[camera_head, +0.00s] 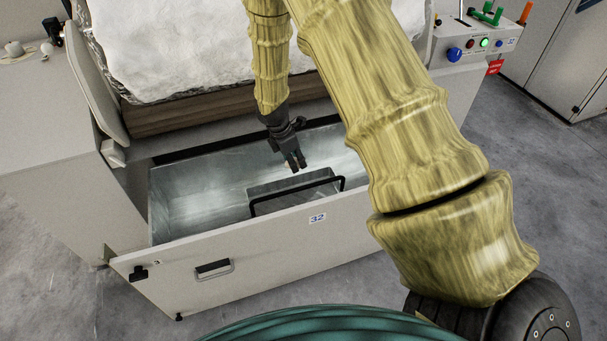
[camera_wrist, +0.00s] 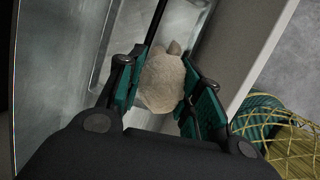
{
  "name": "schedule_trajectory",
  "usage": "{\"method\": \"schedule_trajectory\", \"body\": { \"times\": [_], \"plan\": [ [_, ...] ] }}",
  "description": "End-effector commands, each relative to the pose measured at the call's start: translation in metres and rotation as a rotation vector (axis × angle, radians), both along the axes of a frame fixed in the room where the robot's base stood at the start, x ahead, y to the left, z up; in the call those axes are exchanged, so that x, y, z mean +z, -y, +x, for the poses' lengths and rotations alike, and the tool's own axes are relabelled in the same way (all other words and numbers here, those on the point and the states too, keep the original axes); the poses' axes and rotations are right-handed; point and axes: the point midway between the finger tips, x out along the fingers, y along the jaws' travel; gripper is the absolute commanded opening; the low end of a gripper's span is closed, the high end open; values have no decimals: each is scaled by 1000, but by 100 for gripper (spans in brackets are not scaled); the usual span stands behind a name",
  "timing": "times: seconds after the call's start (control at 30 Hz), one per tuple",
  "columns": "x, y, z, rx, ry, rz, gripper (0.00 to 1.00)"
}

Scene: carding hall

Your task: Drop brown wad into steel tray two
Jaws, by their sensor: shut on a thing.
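A pale brown, fuzzy wad (camera_wrist: 160,82) sits between the two green-padded fingers in the wrist view. My gripper (camera_head: 296,163) is shut on it. In the head view my gripper points down over the open steel-lined drawer, and the wad is hard to make out there. Inside the drawer, a smaller steel tray (camera_head: 268,187) with a black bar handle (camera_head: 297,194) lies below and close to my gripper. I cannot read a number on this tray. The wrist view shows the bright steel and the dark bar beyond the wad.
The drawer front (camera_head: 240,254) bears a "32" label and stands between me and the drawer. A big white fibre mass (camera_head: 165,45) rises behind. Pale lumps (camera_head: 16,49) lie on the left cabinet top. A control box (camera_head: 470,48) stands at the right. The drawer's left part is empty.

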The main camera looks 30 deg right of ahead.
Motion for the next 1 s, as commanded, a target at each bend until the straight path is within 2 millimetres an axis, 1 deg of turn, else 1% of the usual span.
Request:
{"method": "schedule_trajectory", "body": {
  "times": [0.03,0.2,0.3,0.47,0.67,1.0],
  "plan": [
    [-19,8,2,42,1,1,23],
    [-41,27,7,180,2,2,23],
    [-48,35,9,238,1,1,23],
    [-53,41,11,285,1,1,23],
    [-58,42,11,292,1,1,23],
    [-82,42,11,291,1,1,23]
  ]
}}
